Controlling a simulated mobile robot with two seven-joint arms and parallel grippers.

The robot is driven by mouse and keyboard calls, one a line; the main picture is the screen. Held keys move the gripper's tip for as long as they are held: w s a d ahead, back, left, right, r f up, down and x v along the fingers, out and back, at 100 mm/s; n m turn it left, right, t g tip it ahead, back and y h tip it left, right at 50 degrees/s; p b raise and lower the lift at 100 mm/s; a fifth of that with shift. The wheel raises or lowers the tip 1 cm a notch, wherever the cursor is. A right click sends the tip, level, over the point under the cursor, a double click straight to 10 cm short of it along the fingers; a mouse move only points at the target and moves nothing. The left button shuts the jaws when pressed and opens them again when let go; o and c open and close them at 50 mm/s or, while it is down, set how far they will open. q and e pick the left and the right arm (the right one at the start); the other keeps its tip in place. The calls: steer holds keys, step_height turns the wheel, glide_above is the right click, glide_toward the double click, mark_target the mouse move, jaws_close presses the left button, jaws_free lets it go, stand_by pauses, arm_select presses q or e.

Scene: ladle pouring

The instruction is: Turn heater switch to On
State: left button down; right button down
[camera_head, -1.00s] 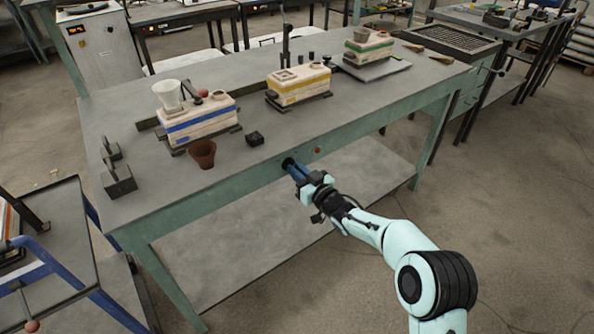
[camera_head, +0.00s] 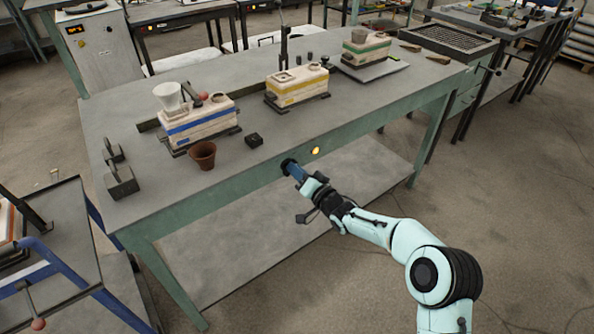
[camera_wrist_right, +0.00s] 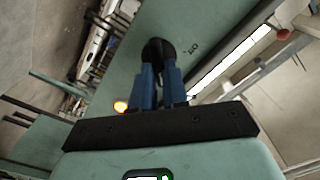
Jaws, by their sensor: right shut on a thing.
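The heater switch is a round black knob (camera_head: 287,165) on the green front edge of the table. It also shows in the right wrist view (camera_wrist_right: 158,49), between and beyond the blue fingertips. My right gripper (camera_head: 294,171) is shut on the knob, its fingers reaching it from the front. The fingers partly hide the knob. An indicator lamp (camera_head: 315,150) to the right of the knob glows yellow-orange. The lamp also glows in the right wrist view (camera_wrist_right: 120,106). My left gripper is not in view.
The green table (camera_head: 340,125) carries a blue-striped mould (camera_head: 200,122), a yellow-striped mould (camera_head: 297,88) and a green-striped mould (camera_head: 366,48). A blue-framed cart is at the lower left.

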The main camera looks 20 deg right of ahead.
steer(key=shift+f, duration=0.1)
stand_by(0.5)
steer(key=c, duration=1.1)
jaws_free()
steer(key=shift+c, duration=0.2)
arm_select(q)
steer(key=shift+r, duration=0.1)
